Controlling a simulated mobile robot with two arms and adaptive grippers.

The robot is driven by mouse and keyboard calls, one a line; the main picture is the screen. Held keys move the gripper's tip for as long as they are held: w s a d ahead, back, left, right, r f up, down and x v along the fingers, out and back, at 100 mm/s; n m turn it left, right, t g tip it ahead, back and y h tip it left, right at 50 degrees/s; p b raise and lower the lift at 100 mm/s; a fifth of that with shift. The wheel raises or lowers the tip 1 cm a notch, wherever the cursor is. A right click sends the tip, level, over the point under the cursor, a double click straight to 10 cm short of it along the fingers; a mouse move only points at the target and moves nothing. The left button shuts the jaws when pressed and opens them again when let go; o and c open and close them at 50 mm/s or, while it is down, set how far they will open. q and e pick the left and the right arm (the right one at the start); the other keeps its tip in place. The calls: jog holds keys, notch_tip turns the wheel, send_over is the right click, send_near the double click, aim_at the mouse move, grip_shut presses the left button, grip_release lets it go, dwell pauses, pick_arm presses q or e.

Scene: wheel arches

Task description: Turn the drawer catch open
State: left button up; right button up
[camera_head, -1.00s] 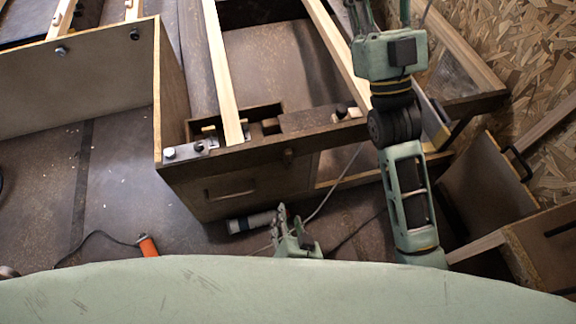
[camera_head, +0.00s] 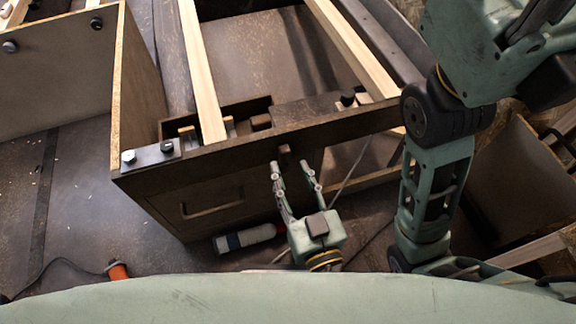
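A small brown catch block (camera_head: 285,153) sits on the front rail of the dark wooden cabinet (camera_head: 225,158). Below it is a drawer front (camera_head: 190,210) with a recessed pull. My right arm (camera_head: 440,165) rises along the right side.
An orange-handled tool (camera_head: 118,270) with a cord lies at the lower left. Pale wooden strips (camera_head: 203,75) cross the cabinet top. Open wooden boxes stand at the right.

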aim_at(286, 161)
pick_arm(q)
jog(key=shift+b+x, duration=0.3)
jog(key=shift+x, duration=1.2)
jog(key=shift+c, duration=0.5)
grip_shut()
